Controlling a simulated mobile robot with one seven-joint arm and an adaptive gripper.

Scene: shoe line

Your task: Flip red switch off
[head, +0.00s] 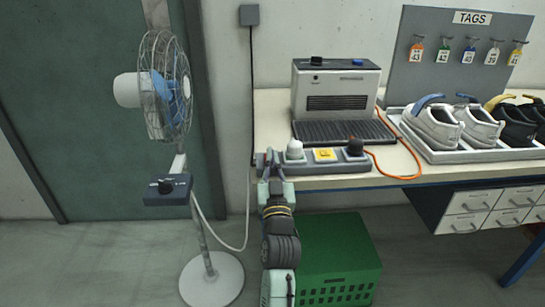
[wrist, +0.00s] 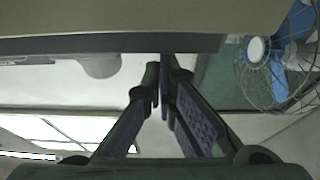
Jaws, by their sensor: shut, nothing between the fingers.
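A dark grey power strip (head: 338,168) lies along the front edge of the workbench. It carries a white plug (head: 294,149), a yellow square (head: 325,155) with a small mark, and a black plug (head: 354,147). I see no clearly red switch; the strip's left end is partly hidden by my gripper. My gripper (head: 269,157) is shut and empty at that left end, pointing up the picture, close to the strip; I cannot tell whether it touches. In the wrist view its fingers (wrist: 164,72) are together, with their tips by a dark edge.
The workbench (head: 272,112) holds a grey machine (head: 336,88), an orange cable (head: 398,176) and a shoe tray (head: 458,156). A standing fan (head: 168,90) with a control box (head: 167,190) is at left. A green crate (head: 338,258) stands below the bench.

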